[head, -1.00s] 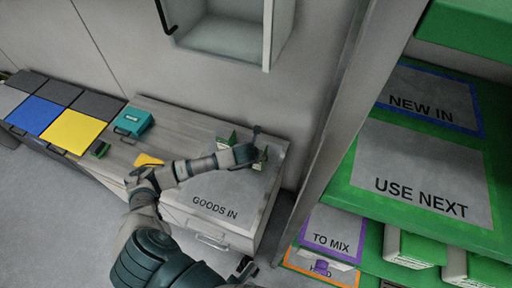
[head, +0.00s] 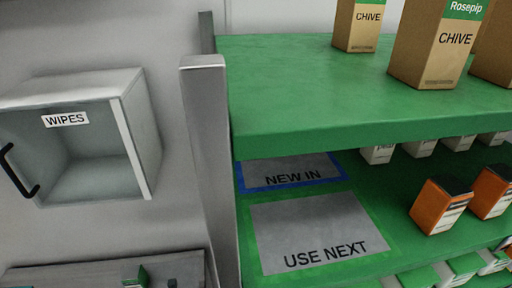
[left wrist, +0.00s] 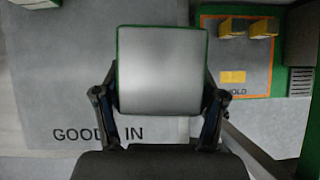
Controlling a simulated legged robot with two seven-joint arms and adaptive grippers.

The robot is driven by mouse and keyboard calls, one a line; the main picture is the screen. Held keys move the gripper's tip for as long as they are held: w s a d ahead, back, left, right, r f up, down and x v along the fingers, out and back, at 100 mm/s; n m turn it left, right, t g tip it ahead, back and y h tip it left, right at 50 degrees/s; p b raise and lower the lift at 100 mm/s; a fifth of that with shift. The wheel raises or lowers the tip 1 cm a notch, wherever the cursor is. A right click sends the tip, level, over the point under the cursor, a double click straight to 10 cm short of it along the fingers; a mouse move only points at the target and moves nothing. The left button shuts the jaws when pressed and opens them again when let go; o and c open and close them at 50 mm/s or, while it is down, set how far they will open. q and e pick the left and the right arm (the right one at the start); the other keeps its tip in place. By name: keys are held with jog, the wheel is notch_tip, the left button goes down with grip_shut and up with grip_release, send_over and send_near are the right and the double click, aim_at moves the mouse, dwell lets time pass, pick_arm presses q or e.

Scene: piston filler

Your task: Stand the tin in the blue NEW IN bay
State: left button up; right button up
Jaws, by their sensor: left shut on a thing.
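The tin (left wrist: 160,60) fills the middle of the left wrist view, with a flat silver-grey face and a thin green edge. My left gripper (left wrist: 161,95) is shut on it, one finger on each side. Grey floor and the GOODS IN lettering show behind it. The blue-edged NEW IN bay (head: 285,170) is in the head view, a grey pad behind the USE NEXT pad on the green shelf. Its visible part is empty; the upper shelf hides its far part. My right gripper is not in view.
The green upper shelf (head: 300,92) overhangs the bay. A grey post (head: 210,150) stands at its left. The USE NEXT pad (head: 315,230) is clear in front. Orange boxes (head: 440,205) stand to the right.

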pick_arm(q)
jog(key=d+m+h, duration=0.1)
jog(key=m, duration=0.1)
jog(key=m+h+p, duration=0.1)
jog(key=m, duration=0.1)
jog(key=d+m+h, duration=0.1)
jog(key=m, duration=0.1)
jog(key=shift+w+d+f+m+h, duration=0.1)
jog(key=shift+d+f+m+h, duration=0.25)
jog(key=shift+m+h, duration=0.05)
jog(key=w+d+r+m+g+y+p, duration=0.1)
jog(key=d+r+m+g+p, duration=0.1)
jog(key=r+m+g, duration=0.4)
jog(key=w+d+r+m+g+y+p, duration=0.1)
jog(key=r+m+g+p, duration=0.3)
jog(key=r+m, duration=1)
jog(key=w+d+m+g, duration=0.1)
jog(key=m+g, duration=0.2)
jog(key=m, duration=0.8)
jog(key=shift+r+y+p, duration=0.15)
jog(key=shift+y+p, duration=0.15)
jog(key=shift+p, duration=0.05)
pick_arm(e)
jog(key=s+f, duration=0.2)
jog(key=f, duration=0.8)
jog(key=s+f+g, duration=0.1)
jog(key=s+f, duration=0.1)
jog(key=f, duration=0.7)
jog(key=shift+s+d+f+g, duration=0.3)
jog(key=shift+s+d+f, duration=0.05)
